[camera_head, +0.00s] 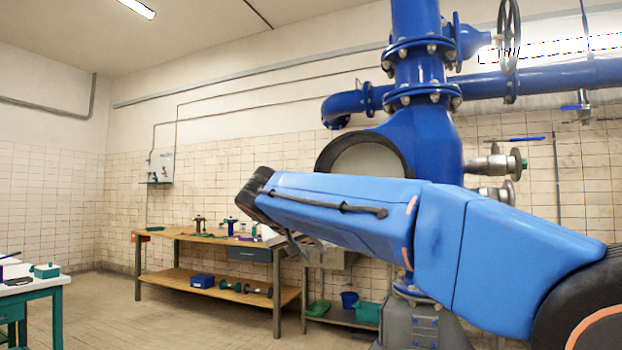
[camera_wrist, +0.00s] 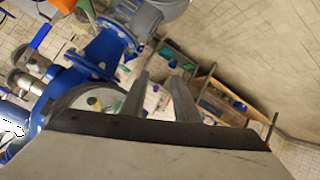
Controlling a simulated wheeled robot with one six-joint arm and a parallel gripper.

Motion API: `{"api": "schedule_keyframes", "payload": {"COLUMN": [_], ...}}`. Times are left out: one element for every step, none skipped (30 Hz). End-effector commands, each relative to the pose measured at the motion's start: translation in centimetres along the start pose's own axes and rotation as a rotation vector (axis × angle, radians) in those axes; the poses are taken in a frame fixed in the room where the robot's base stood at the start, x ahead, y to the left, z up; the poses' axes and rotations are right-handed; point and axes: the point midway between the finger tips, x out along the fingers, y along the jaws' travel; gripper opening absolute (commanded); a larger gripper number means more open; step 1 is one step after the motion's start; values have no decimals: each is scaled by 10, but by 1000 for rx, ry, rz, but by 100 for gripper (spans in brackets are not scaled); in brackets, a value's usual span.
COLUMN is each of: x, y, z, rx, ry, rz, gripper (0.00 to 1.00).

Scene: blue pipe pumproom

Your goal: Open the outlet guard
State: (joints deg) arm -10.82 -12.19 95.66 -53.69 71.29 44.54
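A large round disc (camera_head: 368,160) with a thick dark rim sits on the front of the blue pump body (camera_head: 437,145) in the head view. It looks like the outlet guard, though I cannot be sure. My arm crosses in front and hides its lower part. In the wrist view, a round face with a grey rim (camera_wrist: 63,103) shows left of my gripper, partly cut off by the gripper's body. My gripper (camera_wrist: 160,78) has its two grey fingers apart with nothing held between them. The fingers appear clear of the round face. In the head view the gripper is mostly hidden behind my arm.
A wooden workbench (camera_head: 205,238) with tools stands at the back left. A low metal shelf (camera_head: 340,318) with bins stands beside the pump. Blue pipes and a handwheel (camera_head: 509,35) are above right. A green-legged table (camera_head: 40,293) is at far left. The floor between is clear.

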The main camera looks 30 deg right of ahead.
Motion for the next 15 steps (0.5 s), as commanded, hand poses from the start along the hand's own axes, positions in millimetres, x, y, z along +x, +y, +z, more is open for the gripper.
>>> {"api": "schedule_keyframes", "payload": {"x": [-3,-5,-8,-11,-14,-19,-23,-26,-32,-36,-40,-46,-49,-53,-57], "y": [-6,-7,-9,-11,-13,-15,-17,-19,-22,-23,-25,-26,-28,-29,-31], "z": [-30,-47,-68,-84,-100,-120,-134,-148,-165,-176,-186,-199,-207,-214,-222], "rx": [33,58,91,116,142,179,206,233,269,294,319,350,370,391,413], "ry": [42,68,103,130,158,196,224,251,288,314,338,370,391,411,434], "rz": [33,54,82,102,122,146,165,182,201,215,229,244,254,263,273], "gripper": [28,28,28,28,28,28,28,28,28,28,28,28,28,28,28]}}
